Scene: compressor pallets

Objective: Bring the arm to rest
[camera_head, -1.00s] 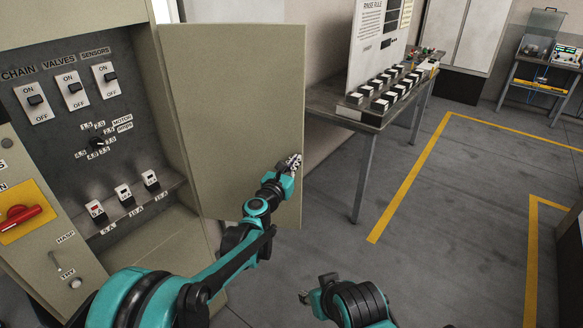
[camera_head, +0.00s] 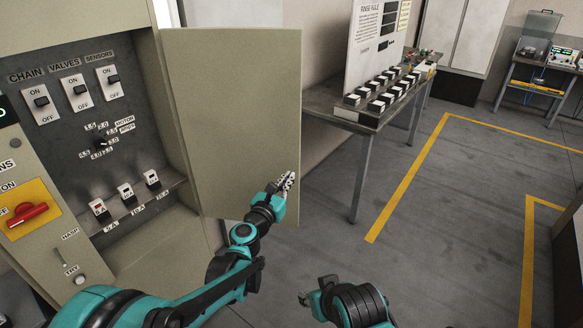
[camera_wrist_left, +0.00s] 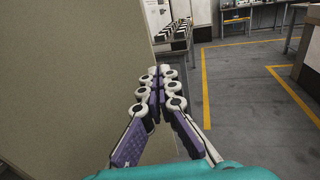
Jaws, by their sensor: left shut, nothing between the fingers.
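My left gripper (camera_head: 286,181) is shut and empty. In the head view it is in front of the lower right part of the open beige cabinet door (camera_head: 235,110); I cannot tell whether it touches the door. In the left wrist view the closed fingers (camera_wrist_left: 158,80) point forward, with the door (camera_wrist_left: 75,70) filling the left side. My right gripper (camera_head: 304,299) shows only in part at the bottom of the head view, beside the dark wrist of my right arm, and its opening is unclear.
The cabinet's panel (camera_head: 75,130) has switches, a dial and a red rotary handle (camera_head: 27,214). A grey table (camera_head: 340,112) with black-and-white blocks stands behind the door. The floor (camera_head: 450,200) with yellow lines is clear on the right.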

